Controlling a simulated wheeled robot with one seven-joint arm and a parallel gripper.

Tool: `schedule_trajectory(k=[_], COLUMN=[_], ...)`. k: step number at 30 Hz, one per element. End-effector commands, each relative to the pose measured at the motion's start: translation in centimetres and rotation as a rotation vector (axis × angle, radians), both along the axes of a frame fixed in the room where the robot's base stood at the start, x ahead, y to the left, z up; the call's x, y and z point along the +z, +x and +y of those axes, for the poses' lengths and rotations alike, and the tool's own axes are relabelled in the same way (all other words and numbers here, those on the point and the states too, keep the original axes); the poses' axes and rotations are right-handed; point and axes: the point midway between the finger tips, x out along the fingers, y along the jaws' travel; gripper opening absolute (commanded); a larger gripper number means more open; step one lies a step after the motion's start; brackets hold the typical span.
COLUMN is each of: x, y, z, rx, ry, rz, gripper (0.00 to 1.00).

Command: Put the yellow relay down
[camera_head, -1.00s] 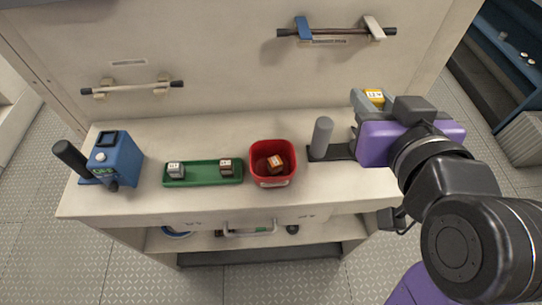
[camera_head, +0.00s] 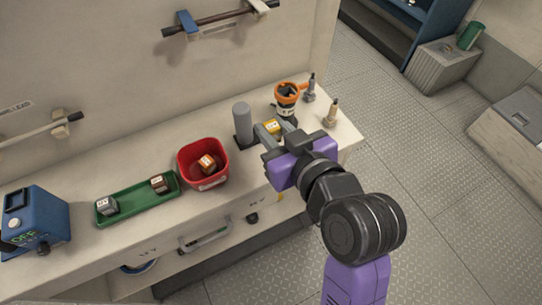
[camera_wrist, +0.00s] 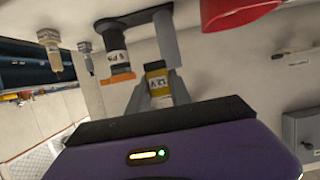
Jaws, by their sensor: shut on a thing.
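The yellow relay (camera_head: 271,127) is a small block with a yellow casing and a white label. My gripper (camera_head: 267,131) is shut on it, over the right part of the counter, just right of the grey upright post. In the wrist view the relay (camera_wrist: 156,80) sits between the two grey fingers, its label facing the camera. I cannot tell whether the relay touches the counter (camera_head: 225,205).
A red bin (camera_head: 180,165) holds an orange-brown relay (camera_head: 207,164). A green tray (camera_head: 130,205) holds a grey relay (camera_head: 107,206) and a brown relay (camera_head: 158,184). A grey post (camera_head: 241,122), an orange-topped holder (camera_head: 287,92) and two small fittings (camera_head: 331,112) stand nearby.

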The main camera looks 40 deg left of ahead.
Motion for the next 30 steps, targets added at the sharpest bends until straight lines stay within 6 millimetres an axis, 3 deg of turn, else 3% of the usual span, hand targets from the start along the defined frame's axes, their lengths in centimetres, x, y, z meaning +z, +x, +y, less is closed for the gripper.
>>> schedule_trajectory(k=[3, 7, 14, 23, 30], x=[-3.0, -5.1, -6.5, -10.4, -10.4], y=[-0.1, 0.0, 0.0, 0.0, 0.0], z=[0.0, 0.0, 0.0, 0.0, 0.0], rx=[0.0, 0.0, 0.0, -0.001, -0.001], ry=[-0.002, -0.001, 0.0, -0.001, 0.0], rz=[0.004, 0.002, 0.0, 0.003, -0.002], gripper=[0.0, 0.0, 0.0, 0.0, 0.0])
